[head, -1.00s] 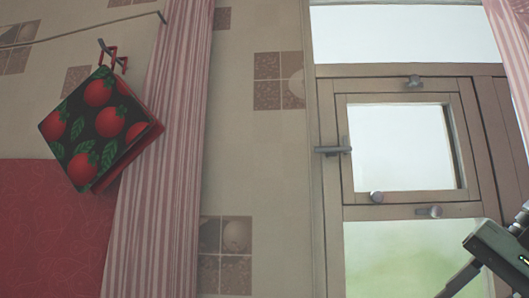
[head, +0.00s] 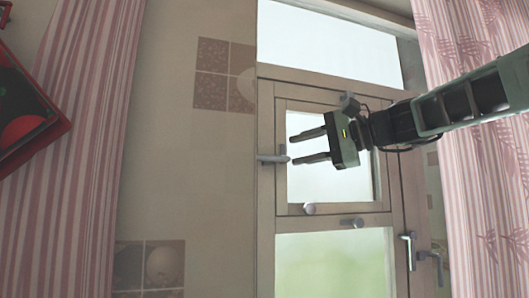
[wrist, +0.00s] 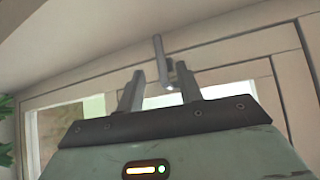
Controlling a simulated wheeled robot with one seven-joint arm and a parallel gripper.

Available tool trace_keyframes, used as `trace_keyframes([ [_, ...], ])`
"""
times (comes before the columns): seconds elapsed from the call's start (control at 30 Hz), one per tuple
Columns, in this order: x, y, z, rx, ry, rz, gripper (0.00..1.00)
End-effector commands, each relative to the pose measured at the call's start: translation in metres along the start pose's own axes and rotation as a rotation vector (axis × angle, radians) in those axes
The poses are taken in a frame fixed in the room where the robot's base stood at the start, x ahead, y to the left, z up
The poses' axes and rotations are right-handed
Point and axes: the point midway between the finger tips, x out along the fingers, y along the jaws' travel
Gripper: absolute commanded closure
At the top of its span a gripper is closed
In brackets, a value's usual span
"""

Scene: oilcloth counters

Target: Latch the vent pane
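The vent pane (head: 330,184) is the small framed window in the upper part of the wooden window. Its grey handle (head: 270,158) is on the left side and lies about level, its lever pointing left. I cannot tell if the pane is fully closed. My gripper (head: 293,149) is open and empty, its fingers pointing left in front of the pane, close to the handle's right end. In the wrist view the handle (wrist: 158,58) shows beyond and between the two open fingers (wrist: 160,88). No contact is clear.
Grey knobs sit above (head: 349,101) and below (head: 309,209) the pane, another (head: 352,222) lower. Two handles (head: 409,250) are at lower right. Pink striped curtains (head: 85,130) hang both sides; the right one is behind my arm. Tiled wall left of the window is clear.

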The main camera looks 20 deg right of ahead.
Motion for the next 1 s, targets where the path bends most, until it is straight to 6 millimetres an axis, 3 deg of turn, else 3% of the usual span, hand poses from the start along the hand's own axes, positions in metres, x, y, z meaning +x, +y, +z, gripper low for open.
trace_keyframes([
  [0.2, 0.046, -0.002, 0.001, 0.003, -0.003, 0.003, 0.64],
  [0.4, 0.076, -0.002, 0.001, 0.001, -0.002, 0.002, 0.64],
  [0.6, 0.089, 0.000, 0.000, 0.000, -0.001, 0.001, 0.64],
  [0.87, 0.090, 0.001, 0.000, -0.001, -0.001, 0.001, 0.64],
  [0.9, 0.090, 0.001, 0.000, -0.001, -0.001, 0.001, 0.67],
  [1.0, 0.090, 0.001, 0.000, -0.001, 0.000, 0.001, 0.95],
])
